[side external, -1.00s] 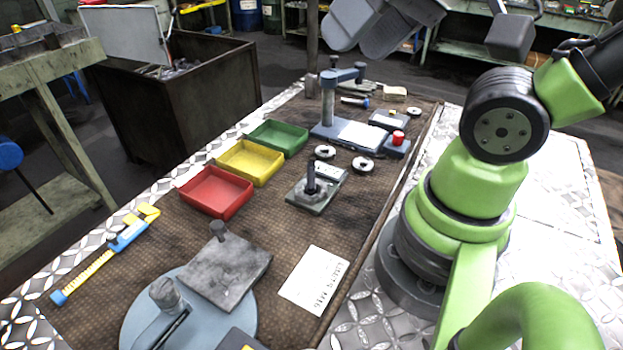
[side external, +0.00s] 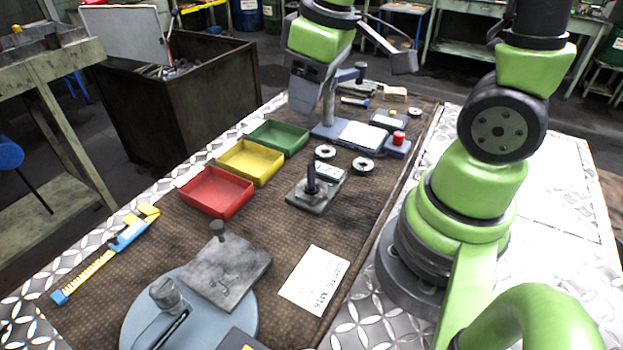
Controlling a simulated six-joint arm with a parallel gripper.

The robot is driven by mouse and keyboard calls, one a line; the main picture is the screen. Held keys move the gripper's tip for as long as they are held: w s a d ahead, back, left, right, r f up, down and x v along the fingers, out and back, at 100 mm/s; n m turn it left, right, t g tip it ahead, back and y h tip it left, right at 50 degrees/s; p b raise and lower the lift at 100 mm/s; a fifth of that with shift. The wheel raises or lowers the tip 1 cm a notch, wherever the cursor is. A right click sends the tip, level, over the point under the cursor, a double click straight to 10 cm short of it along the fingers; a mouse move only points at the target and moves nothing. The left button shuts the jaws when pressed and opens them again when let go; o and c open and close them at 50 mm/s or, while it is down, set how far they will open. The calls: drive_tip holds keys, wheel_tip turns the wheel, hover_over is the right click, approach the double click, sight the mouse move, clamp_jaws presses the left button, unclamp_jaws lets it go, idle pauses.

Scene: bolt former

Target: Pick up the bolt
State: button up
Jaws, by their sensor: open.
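A small dark bolt-like piece (side external: 218,230) with a round head stands upright at the back edge of a grey metal block (side external: 230,272). Another dark upright peg (side external: 311,178) stands on a small square fixture (side external: 313,196) near the middle of the mat. I cannot tell for sure which of the two is the bolt. My gripper (side external: 302,106) is open and points downward at the top centre, high above the far part of the table. It is beside the post of a blue stand in the picture and well away from both pieces. Nothing shows between its jaws.
Red (side external: 215,192), yellow (side external: 250,162) and green (side external: 278,138) trays line the mat's left side. A blue stand (side external: 328,105) with a post rises at the back. A yellow-blue caliper (side external: 110,252) lies front left. A white paper (side external: 314,279) lies on clear brown mat.

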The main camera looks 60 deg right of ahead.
drive_tip(key=f+n+g, duration=0.1)
drive_tip(key=f, duration=0.2)
drive_tip(key=d+f+n, duration=0.1)
drive_tip(key=f, duration=0.2)
drive_tip(key=w+d+f+n+g, duration=0.1)
drive_tip(key=f, duration=0.2)
drive_tip(key=shift+w+d+n+g, duration=0.1)
drive_tip(key=shift+n+g, duration=0.2)
hover_over(312, 189)
wheel_tip(312, 189, down, 4)
drive_tip(key=shift+d+f, duration=0.1)
drive_tip(key=shift+w+d+f, duration=0.1)
drive_tip(key=shift+w+f, duration=0.05)
drive_tip(key=shift+f, duration=1.3)
drive_tip(key=shift+w+d+f, duration=0.1)
drive_tip(key=shift+f, duration=1.3)
clamp_jaws()
